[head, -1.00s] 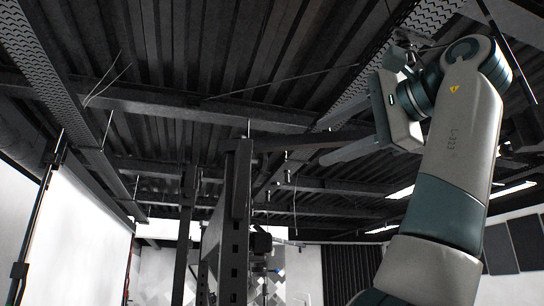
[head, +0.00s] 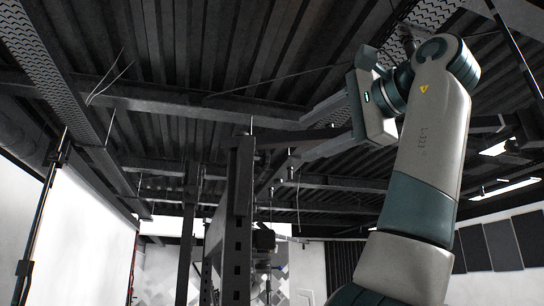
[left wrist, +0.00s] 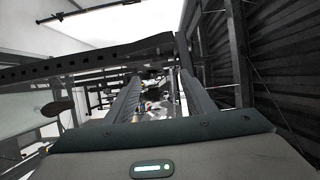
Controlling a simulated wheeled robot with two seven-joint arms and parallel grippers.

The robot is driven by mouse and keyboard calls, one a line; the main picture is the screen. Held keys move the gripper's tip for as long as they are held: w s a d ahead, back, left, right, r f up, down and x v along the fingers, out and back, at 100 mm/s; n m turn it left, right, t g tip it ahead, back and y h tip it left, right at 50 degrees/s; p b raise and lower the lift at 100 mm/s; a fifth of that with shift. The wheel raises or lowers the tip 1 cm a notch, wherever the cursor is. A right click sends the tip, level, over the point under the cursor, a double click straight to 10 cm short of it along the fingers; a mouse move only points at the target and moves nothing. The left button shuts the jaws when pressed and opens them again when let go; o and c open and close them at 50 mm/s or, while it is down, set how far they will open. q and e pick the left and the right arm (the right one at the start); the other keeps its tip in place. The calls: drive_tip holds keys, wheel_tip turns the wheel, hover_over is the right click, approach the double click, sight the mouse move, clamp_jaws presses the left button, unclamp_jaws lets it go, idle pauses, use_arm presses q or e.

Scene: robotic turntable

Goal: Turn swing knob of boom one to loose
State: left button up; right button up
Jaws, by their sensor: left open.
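My left gripper (head: 300,142) is open and empty. Its two fingers point left, one above and one below a dark horizontal bar (head: 270,139) that looks like the boom and meets the top of an upright post (head: 239,210). Whether the fingers are level with the bar in depth I cannot tell. A small knob-like part (head: 291,153) shows near the lower fingertip; I cannot tell whether it is the swing knob. My right gripper is not in view.
A thin dark stand (head: 38,220) rises at the left beside a white screen (head: 85,235). Ceiling beams (head: 160,100) run overhead. Dark panels (head: 490,246) hang on the right wall.

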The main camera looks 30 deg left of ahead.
sight(261, 158)
use_arm(q)
drive_tip(key=x, duration=1.3)
drive_tip(key=shift+f, duration=0.15)
drive_tip(key=c, duration=1)
